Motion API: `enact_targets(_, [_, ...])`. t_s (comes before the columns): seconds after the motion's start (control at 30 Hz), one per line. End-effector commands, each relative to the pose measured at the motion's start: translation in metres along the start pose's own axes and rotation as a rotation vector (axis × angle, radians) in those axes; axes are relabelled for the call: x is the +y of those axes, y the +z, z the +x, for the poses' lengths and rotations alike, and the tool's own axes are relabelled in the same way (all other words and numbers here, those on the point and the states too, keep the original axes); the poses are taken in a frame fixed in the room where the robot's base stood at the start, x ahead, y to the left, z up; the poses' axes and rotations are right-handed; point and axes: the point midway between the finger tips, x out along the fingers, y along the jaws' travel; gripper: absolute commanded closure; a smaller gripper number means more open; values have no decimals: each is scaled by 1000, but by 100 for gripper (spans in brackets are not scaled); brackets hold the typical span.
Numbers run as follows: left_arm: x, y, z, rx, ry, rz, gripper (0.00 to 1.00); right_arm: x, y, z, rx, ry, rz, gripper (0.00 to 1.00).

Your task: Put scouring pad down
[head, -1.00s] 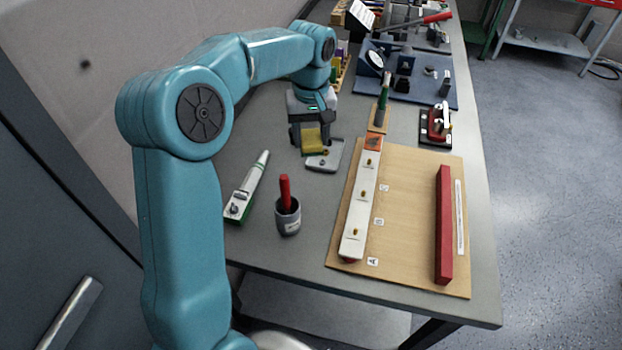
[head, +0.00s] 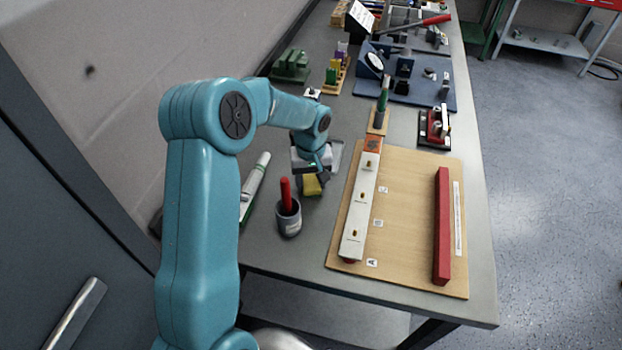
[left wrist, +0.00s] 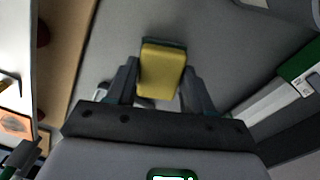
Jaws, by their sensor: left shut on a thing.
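The scouring pad (head: 312,186) is a yellow block with a dark green layer. My left gripper (head: 311,183) is shut on it, low over the grey table, left of the wooden board. In the left wrist view the scouring pad (left wrist: 161,70) sits between both fingers of the left gripper (left wrist: 162,82), its yellow face showing. I cannot tell whether the pad touches the table. A grey tray (head: 336,152) lies just behind the gripper, partly hidden by it. My right gripper is not in view.
A grey cup (head: 289,219) with a red-handled tool stands just in front of the gripper. A white and green device (head: 254,183) lies to the left, partly behind my arm. The wooden board (head: 405,230) with a white bar and a red bar is to the right.

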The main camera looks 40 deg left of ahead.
Motion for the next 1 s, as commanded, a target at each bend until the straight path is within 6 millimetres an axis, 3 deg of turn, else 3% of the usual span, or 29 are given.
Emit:
enact_targets(0.17, [0,0,4,0,0,0,72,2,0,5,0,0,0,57])
enact_targets(0.2, [0,0,4,0,0,0,45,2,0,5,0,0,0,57])
enact_targets(0.27, [0,0,3,0,0,0,25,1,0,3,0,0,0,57])
enact_targets(0.3, [0,0,3,0,0,0,23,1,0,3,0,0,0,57])
enact_targets(0.67, [0,0,-4,2,1,0,23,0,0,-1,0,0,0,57])
enact_targets(0.77, [0,-1,-19,6,3,0,23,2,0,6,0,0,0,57])
enact_targets(1.0, [1,-1,-77,6,4,1,23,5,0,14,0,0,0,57])
